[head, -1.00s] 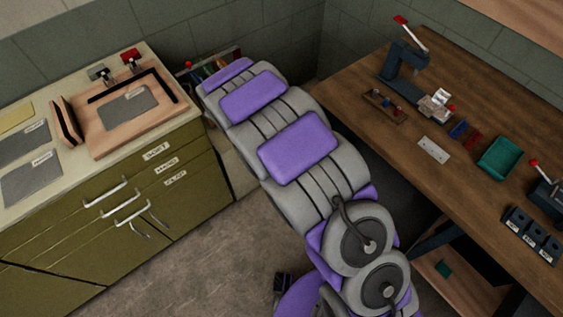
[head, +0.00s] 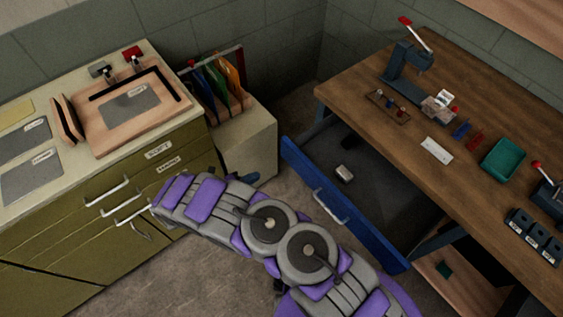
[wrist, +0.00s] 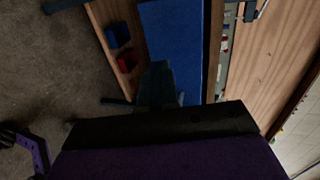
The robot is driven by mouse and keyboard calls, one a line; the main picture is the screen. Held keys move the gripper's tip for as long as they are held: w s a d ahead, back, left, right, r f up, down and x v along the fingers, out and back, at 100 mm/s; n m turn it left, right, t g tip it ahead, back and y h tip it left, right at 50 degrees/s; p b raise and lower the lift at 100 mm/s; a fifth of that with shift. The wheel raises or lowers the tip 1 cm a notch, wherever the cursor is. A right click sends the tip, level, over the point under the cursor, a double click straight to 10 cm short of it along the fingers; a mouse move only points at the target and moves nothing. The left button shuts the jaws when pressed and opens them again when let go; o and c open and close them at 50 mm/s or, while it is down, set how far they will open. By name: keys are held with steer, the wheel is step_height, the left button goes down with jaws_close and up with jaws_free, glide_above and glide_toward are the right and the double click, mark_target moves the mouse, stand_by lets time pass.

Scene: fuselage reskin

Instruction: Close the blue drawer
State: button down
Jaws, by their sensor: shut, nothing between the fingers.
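The blue drawer (head: 352,218) is pulled out from under the wooden workbench, with a pale handle (head: 330,207) on its front. A small light block (head: 343,174) lies inside it. In the wrist view, a plain blue panel (wrist: 172,45) between shelf and benchtop looks like its front; no handle shows there. My arm reaches low across the floor to the left, apart from the drawer in the head view. My gripper (wrist: 165,125) appears as a dark block low in the wrist view, shut and empty.
The workbench (head: 365,85) carries a lever press (head: 408,60), a green tray (head: 503,158) and small parts. Green cabinets (head: 60,240) stand left. A pale cabinet (head: 250,145) with a folder rack stands behind my arm. Some floor is clear before the drawer.

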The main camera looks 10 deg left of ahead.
steer(key=b, duration=0.3)
glide_toward(290, 158)
steer(key=x, duration=0.2)
steer(key=f+x, duration=0.1)
steer(key=x, duration=0.2)
steer(key=shift+s+r, duration=0.1)
steer(key=shift+s, duration=0.1)
steer(key=shift+w+d+r+b, duration=0.2)
steer(key=shift+w+d+b, duration=0.1)
steer(key=shift+w+d, duration=0.35)
steer(key=shift+s, duration=0.1)
